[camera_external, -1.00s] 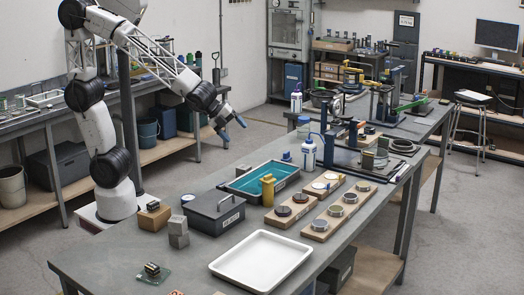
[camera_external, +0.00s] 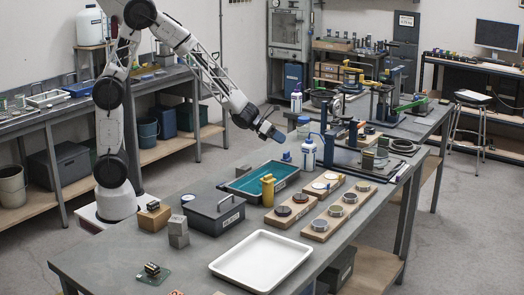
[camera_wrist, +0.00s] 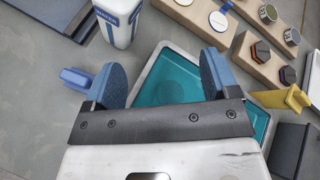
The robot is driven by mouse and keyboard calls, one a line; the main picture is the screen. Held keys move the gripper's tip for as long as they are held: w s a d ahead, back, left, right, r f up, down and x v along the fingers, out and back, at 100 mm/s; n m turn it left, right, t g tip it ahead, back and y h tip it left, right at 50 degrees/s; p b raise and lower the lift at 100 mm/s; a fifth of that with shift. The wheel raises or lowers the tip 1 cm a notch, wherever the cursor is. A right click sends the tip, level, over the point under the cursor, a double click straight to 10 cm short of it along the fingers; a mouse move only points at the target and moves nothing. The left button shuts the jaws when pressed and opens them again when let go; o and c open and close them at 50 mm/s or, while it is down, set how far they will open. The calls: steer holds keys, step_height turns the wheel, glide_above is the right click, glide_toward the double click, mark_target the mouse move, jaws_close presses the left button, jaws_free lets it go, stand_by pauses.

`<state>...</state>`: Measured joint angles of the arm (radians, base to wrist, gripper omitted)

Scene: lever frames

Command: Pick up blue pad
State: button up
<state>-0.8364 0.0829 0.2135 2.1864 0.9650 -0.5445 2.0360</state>
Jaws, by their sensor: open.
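No thing is plainly a blue pad. A small blue object (camera_external: 287,156) stands on the bench between the teal tray and the white bottle; it also appears left of my fingers in the wrist view (camera_wrist: 76,79). Pale discs, one blue-rimmed (camera_wrist: 218,21), lie on a wooden board (camera_external: 333,183). My gripper (camera_external: 273,134) is raised above the bench, behind the tray. In the wrist view my gripper (camera_wrist: 163,78) has its two blue-padded fingers wide apart with nothing between them. The tray's teal floor shows far below; part of the tray is hidden by the gripper body.
The teal tray (camera_external: 240,186) lies by a grey lidded box (camera_external: 215,224). A yellow upright object (camera_external: 268,190) stands at the tray's front edge. The white bottle (camera_external: 308,154) is a tall obstacle beside the blue object. An empty white tray (camera_external: 258,287) sits in front.

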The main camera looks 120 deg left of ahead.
mark_target(288, 158)
steer(key=s+a+f+m+h, duration=0.1)
steer(key=s+a+f+m, duration=0.1)
steer(key=s+a+f, duration=0.1)
steer(key=s+a+f+m+t, duration=0.1)
steer(key=s+a+f+m, duration=0.2)
steer(key=s+a+f+m+t+h, duration=0.1)
steer(key=s+a+f+m, duration=0.2)
steer(key=a, duration=0.1)
steer(key=shift+s+a+f+h, duration=0.1)
steer(key=shift+s+f+h, duration=0.2)
steer(key=shift+s+f, duration=0.1)
steer(key=shift+w, duration=0.15)
steer(key=shift+x, duration=1.2)
steer(key=shift+x, duration=2.55)
